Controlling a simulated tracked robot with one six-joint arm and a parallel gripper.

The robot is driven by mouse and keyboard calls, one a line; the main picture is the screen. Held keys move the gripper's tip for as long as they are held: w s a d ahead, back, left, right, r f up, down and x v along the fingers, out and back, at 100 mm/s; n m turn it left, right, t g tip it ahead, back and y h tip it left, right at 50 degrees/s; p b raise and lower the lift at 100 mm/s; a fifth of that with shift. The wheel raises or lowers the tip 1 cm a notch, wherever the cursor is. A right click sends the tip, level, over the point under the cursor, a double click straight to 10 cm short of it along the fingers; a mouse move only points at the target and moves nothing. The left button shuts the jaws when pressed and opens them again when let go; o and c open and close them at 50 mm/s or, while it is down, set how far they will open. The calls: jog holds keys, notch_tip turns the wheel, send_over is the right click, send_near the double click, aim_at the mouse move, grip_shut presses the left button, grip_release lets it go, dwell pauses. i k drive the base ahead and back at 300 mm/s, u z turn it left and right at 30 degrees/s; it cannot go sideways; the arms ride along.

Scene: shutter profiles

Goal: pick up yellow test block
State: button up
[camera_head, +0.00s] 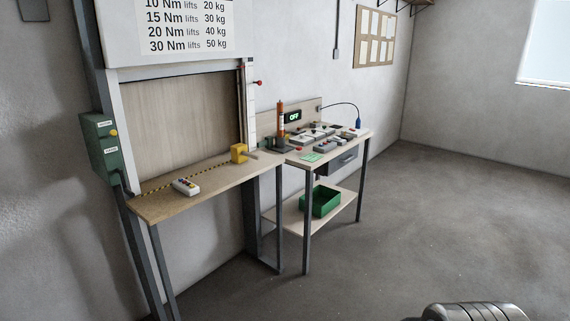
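The yellow test block (239,153) sits on the wooden bench (215,180), near its right end and by the foot of the shutter frame. A short grey part sticks out at its lower right. A dark grey rounded piece (475,312) at the bottom right edge looks like part of my arm, far from the block. My gripper's fingers are not in view.
A white device (186,187) lies on the bench's left part. The floor at right is clear.

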aim_at(240, 154)
jog(key=u, duration=0.1)
jog(key=i, duration=1.85)
jog(key=u, duration=0.7)
jog(key=i, duration=0.85)
jog(key=u, duration=0.6)
jog(key=i, duration=0.9)
jog(key=u, duration=0.3)
